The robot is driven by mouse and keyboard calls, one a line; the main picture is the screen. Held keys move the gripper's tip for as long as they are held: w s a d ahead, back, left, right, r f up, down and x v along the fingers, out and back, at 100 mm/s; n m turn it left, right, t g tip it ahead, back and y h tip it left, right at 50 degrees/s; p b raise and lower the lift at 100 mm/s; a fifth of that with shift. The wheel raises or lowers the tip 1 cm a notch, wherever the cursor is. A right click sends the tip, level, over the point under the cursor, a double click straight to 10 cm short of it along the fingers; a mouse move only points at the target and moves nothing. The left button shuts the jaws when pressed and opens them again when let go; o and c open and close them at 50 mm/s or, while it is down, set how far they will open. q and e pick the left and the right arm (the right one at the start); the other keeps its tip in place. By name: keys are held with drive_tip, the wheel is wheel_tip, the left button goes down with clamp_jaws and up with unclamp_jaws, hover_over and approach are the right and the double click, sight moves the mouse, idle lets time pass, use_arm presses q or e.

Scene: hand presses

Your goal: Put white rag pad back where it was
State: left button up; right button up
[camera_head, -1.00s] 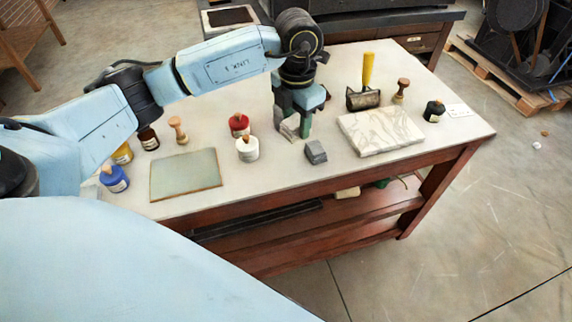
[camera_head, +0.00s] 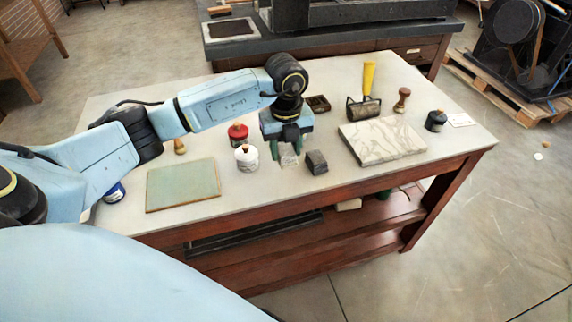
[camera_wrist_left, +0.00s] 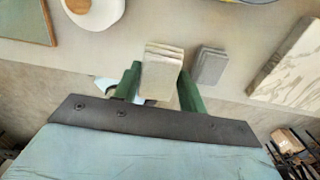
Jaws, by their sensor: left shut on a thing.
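My left gripper (camera_head: 288,151) is shut on the white rag pad (camera_head: 289,158), a small pale layered block. In the left wrist view the white rag pad (camera_wrist_left: 161,70) sits between the two green fingers of the left gripper (camera_wrist_left: 159,88). I cannot tell whether it touches the table or hangs just above it. A dark grey pad (camera_head: 316,162) lies on the table just to the right, apart from it; it also shows in the left wrist view (camera_wrist_left: 209,66). My right gripper is out of view.
A white jar (camera_head: 247,159) and a red jar (camera_head: 238,134) stand left of the gripper. A greenish plate (camera_head: 183,185) lies farther left. A marbled slab (camera_head: 383,142), a yellow-handled roller (camera_head: 365,100) and a black jar (camera_head: 436,121) are to the right. The table's front edge is close.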

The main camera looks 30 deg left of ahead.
sight(286, 173)
use_arm(q)
wheel_tip(286, 173, down, 5)
drive_tip(key=shift+r+b, duration=0.1)
drive_tip(key=shift+b, duration=0.25)
drive_tip(key=shift+f, duration=0.25)
drive_tip(key=shift+r, duration=0.1)
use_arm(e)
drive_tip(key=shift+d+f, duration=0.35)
use_arm(q)
drive_tip(key=shift+f, duration=0.2)
drive_tip(key=o, duration=0.9)
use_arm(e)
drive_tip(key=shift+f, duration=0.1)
use_arm(q)
drive_tip(key=shift+r, duration=0.15)
